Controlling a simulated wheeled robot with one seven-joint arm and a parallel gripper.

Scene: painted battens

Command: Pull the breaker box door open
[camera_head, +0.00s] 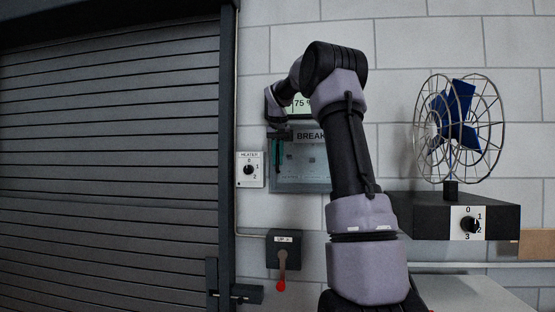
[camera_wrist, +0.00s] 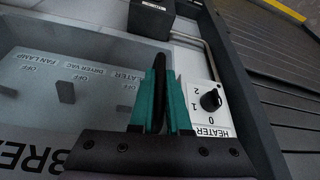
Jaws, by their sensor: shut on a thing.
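The breaker box (camera_head: 300,182) is a pale grey box on the block wall, under a sign starting "BREAK", partly hidden by my arm. In the wrist view its face (camera_wrist: 60,50) appears upside down, with several grey switches and "OFF" labels showing. The door looks see-through; I cannot tell whether it stands slightly ajar. My gripper (camera_head: 277,152) is at the box's left side. In the wrist view its teal fingers (camera_wrist: 161,88) are closed around a dark upright bar (camera_wrist: 159,66), which looks like the door handle.
A heater dial (camera_head: 249,170) is just left of the box. A lever switch with a red tip (camera_head: 282,255) is below. A roller shutter (camera_head: 110,150) fills the left. A caged blue fan (camera_head: 458,125) stands on a black control box (camera_head: 440,216) at right.

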